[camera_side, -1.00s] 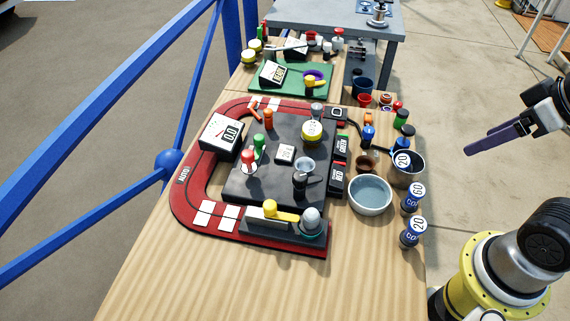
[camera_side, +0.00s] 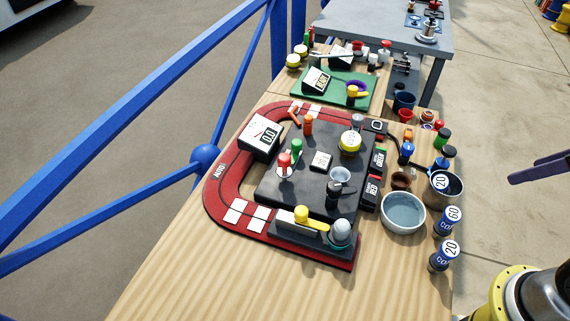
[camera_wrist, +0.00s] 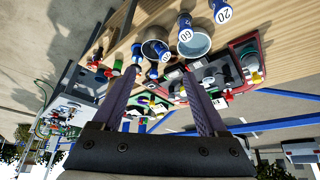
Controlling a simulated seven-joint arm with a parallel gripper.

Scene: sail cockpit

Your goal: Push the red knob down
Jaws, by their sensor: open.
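The red knob (camera_side: 284,160) stands upright on a white round base on the dark panel, left of its middle, in the side view. A green knob (camera_side: 296,147) stands close behind it. The panel (camera_side: 310,190) lies on a red track-like mat (camera_side: 222,187). My gripper (camera_wrist: 160,70) is open and empty in the wrist view, its two purple fingers spread apart. In the side view only a purple finger (camera_side: 540,170) shows at the right edge, well away from the red knob. I cannot surely pick out the red knob in the tilted wrist view.
An orange knob (camera_side: 307,124), a yellow-topped knob (camera_side: 349,143) and a yellow lever (camera_side: 310,218) also rise from the board. A bowl (camera_side: 403,212) and blue-labelled cans (camera_side: 444,256) stand right of it. A blue railing (camera_side: 130,105) runs along the left. The table's front is clear.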

